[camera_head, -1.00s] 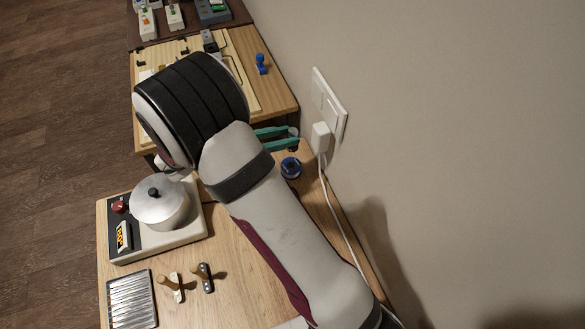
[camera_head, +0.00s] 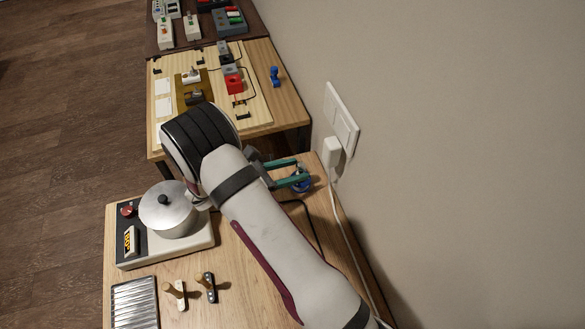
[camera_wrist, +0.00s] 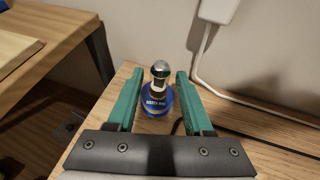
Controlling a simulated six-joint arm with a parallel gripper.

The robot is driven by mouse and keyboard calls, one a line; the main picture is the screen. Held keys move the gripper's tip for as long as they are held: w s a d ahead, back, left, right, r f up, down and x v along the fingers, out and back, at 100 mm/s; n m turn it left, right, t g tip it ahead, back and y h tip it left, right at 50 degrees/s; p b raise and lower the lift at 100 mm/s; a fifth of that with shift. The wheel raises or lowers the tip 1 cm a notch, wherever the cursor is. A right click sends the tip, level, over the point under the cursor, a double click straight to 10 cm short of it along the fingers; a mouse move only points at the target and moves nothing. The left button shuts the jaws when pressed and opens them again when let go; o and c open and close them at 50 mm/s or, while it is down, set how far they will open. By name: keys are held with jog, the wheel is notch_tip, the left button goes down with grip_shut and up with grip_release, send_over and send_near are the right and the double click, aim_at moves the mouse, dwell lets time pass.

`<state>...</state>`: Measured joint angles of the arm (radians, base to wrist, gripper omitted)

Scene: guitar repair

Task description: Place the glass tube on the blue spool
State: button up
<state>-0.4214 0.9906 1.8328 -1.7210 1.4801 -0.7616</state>
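The blue spool (camera_wrist: 155,102) stands on the wooden table in the wrist view. In the head view the spool (camera_head: 303,186) is partly covered by a finger. The glass tube (camera_wrist: 160,68), with a shiny rounded top and a brownish band below it, stands roughly upright on the spool. Its lower end is hard to make out. My gripper (camera_wrist: 159,76) has two teal fingers spread either side of the tube, with a visible gap on both sides. In the head view my gripper (camera_head: 303,170) is over the spool.
A white plug (camera_head: 332,151) and its cable run along the wall beside the spool. A silver pot (camera_head: 167,212) stands on a white-and-black device to the left. A second table (camera_head: 290,103) with a wooden board stands behind.

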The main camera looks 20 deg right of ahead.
jog(key=shift+o, duration=0.4)
jog(key=shift+r, duration=0.15)
jog(key=v, duration=1.1)
jog(key=s+d+r+m+g+y, duration=0.55)
jog(key=s+d+r+m, duration=0.2)
jog(key=s+m, duration=0.35)
jog(key=s+a+r+m+t+y, duration=0.1)
jog(key=s+a+r+m+y, duration=0.1)
jog(key=s+m+y, duration=0.2)
jog(key=s+a+r+m+t+y, duration=0.1)
jog(key=s+m+y, duration=0.4)
jog(key=s+m, duration=0.5)
jog(key=shift+a+r+m, duration=0.55)
jog(key=shift+a+m, duration=0.25)
jog(key=shift+a, duration=0.5)
